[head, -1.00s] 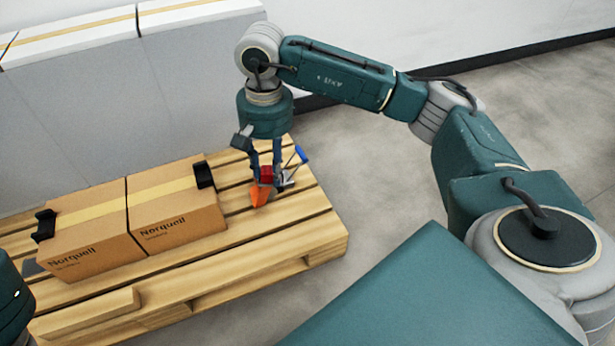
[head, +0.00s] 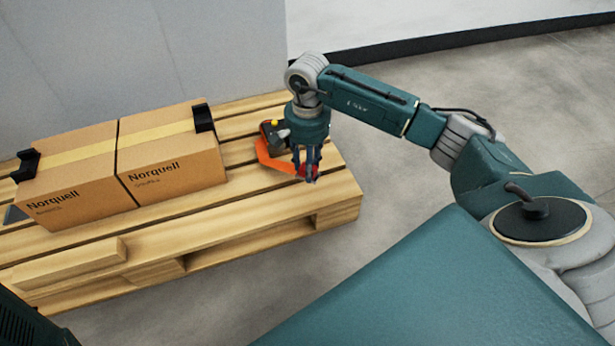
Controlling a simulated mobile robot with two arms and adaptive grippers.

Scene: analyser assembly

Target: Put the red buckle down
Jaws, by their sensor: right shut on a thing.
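The red buckle (head: 314,169) is a small red piece at the fingertips of my right gripper (head: 308,176) in the head view. The gripper points down over the right end of the wooden pallet (head: 240,226) and is shut on the buckle, with the fingers hiding part of it. I cannot tell whether the buckle touches the boards. My left gripper is out of view.
An orange and dark tool (head: 270,158) with a yellow spot lies on the pallet just left of and behind my right gripper, partly hidden. Two Norquell cartons (head: 172,172) with black corner pieces (head: 203,118) stand left on the pallet. Bare boards lie between.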

